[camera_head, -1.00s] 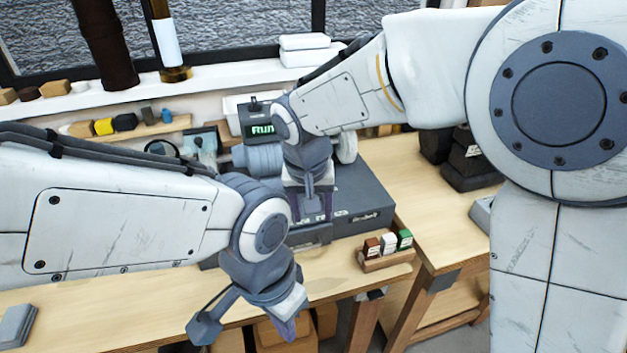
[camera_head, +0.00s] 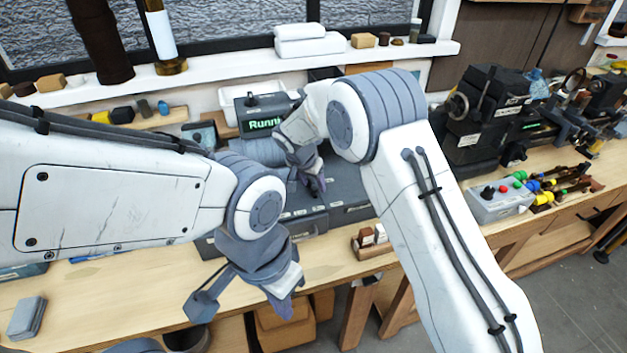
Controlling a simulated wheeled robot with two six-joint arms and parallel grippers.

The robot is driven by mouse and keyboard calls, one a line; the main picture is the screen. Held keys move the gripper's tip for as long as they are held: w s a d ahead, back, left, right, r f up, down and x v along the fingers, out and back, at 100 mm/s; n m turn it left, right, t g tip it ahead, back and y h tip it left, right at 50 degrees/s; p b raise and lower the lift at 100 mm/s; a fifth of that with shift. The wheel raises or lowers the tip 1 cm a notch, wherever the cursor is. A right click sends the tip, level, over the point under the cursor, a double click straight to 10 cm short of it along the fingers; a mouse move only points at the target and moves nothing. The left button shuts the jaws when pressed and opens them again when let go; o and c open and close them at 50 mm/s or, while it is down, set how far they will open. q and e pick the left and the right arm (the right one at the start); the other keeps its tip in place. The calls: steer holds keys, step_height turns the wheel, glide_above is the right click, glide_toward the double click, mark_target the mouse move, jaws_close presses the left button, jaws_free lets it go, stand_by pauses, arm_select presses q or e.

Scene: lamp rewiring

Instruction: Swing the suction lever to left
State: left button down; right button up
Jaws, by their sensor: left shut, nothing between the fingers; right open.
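I cannot make out the suction lever; my arms cover much of the machine. My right gripper (camera_head: 317,186) is open, pointing down over the machine's top near its small labels; contact cannot be told. My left gripper (camera_head: 283,303) is shut and empty, pointing down in front of the bench's front edge, apart from the machine.
A small wooden rack (camera_head: 372,247) stands at the bench's front, partly behind my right arm. A grey button box (camera_head: 499,199) and a black lathe-like machine (camera_head: 485,120) stand to the right. A grey block (camera_head: 27,317) lies at the left. The bench's front left is mostly clear.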

steer(key=shift+w+d+f, duration=0.1)
steer(key=shift+w+f, duration=0.1)
steer(key=shift+f, duration=0.5)
jaws_close()
stand_by(1.0)
